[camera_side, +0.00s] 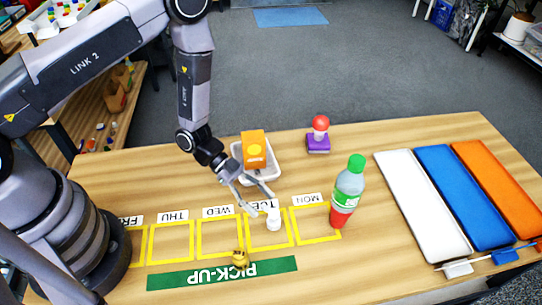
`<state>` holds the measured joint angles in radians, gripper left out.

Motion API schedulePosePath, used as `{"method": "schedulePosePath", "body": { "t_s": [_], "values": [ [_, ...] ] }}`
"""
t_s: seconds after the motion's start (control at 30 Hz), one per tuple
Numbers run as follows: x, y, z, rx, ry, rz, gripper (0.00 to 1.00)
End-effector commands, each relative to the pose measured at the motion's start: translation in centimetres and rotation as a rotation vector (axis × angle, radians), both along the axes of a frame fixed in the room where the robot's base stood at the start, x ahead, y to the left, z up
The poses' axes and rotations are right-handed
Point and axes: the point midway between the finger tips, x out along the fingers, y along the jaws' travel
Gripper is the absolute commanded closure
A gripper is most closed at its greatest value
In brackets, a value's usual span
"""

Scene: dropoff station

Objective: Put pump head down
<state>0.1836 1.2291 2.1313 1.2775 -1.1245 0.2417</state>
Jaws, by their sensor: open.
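A small white piece that looks like the pump head (273,221) stands in the yellow-outlined square marked TUE, near its upper right part. My gripper (265,205) is just above and to the left of it, with its two fingers spread apart. One fingertip ends left of the white piece and the other ends just above it. The gripper is open and holds nothing that I can see. I cannot tell whether a finger touches the white piece.
A brass-coloured item (240,258) sits by the green PICK-UP strip (180,277). Behind are a white tray (272,177) with an orange box (254,150) and a red-topped purple item (318,143). Coloured panels (421,205) lie right.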

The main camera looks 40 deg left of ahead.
Motion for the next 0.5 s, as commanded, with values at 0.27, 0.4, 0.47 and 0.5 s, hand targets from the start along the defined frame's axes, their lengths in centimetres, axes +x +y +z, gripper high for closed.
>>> {"method": "schedulePosePath", "body": {
  "t_s": [0.27,0.4,0.47,0.5],
  "values": [
    [0.1,5.4,2.9,0.0,-0.002,0.004,0.52],
    [0.0,6.8,3.7,0.0,-0.002,0.001,0.52],
    [0.2,7.2,4.0,0.005,-0.006,0.004,0.52],
    [0.5,7.5,4.2,0.018,-0.012,0.01,0.52]
  ]
}}
